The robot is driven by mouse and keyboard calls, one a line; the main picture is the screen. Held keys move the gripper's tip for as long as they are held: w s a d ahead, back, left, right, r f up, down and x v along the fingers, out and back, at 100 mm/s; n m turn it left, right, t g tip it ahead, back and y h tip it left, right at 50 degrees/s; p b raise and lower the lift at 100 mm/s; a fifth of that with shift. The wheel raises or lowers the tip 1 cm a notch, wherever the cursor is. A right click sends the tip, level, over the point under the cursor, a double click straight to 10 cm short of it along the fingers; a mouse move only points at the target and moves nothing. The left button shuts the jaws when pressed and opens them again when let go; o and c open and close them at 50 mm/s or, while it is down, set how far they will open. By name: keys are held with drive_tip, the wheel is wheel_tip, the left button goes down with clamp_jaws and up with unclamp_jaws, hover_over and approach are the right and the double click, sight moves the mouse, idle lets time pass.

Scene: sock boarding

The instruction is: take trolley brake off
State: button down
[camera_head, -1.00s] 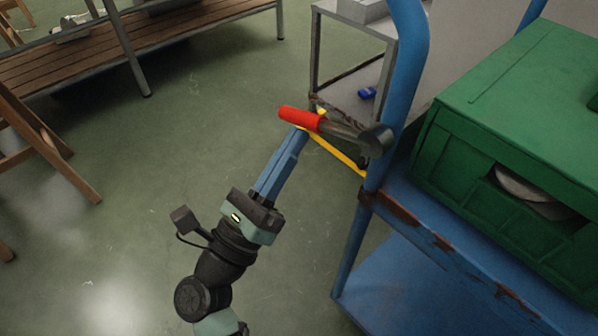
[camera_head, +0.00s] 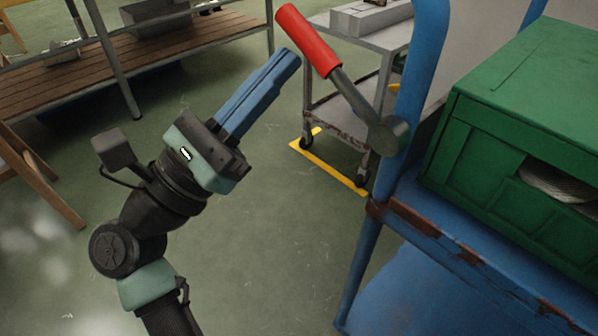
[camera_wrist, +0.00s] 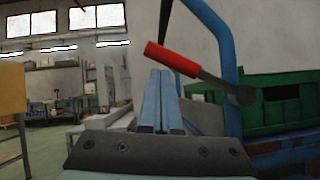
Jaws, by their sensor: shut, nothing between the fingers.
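The brake lever, with a red grip (camera_head: 308,40) and a grey metal shaft, is mounted by a round pivot on the upright of the blue trolley (camera_head: 376,206). The lever slants up and to the left from its pivot. My gripper (camera_head: 290,58) is shut and empty, with its blue fingertips just left of and below the red grip. In the head view a small gap shows between them. In the wrist view the red grip (camera_wrist: 171,59) shows just beyond and above the fingertips (camera_wrist: 161,75); whether they touch there I cannot tell.
A green crate (camera_head: 520,105) sits on the trolley's shelf. A grey side table (camera_head: 375,38) on castors stands behind the lever, near yellow floor markings (camera_head: 335,170). A slatted wooden bench (camera_head: 90,60) is at the upper left. The floor between is clear.

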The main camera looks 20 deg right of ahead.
drive_tip(key=shift+s+r, duration=0.1)
drive_tip(key=shift+r, duration=0.3)
drive_tip(key=shift+r, duration=0.2)
drive_tip(key=w+a+f, duration=0.1)
drive_tip(key=a+f, duration=0.8)
drive_tip(key=a, duration=0.1)
drive_tip(key=shift+w, duration=0.25)
drive_tip(key=shift+a, duration=0.1)
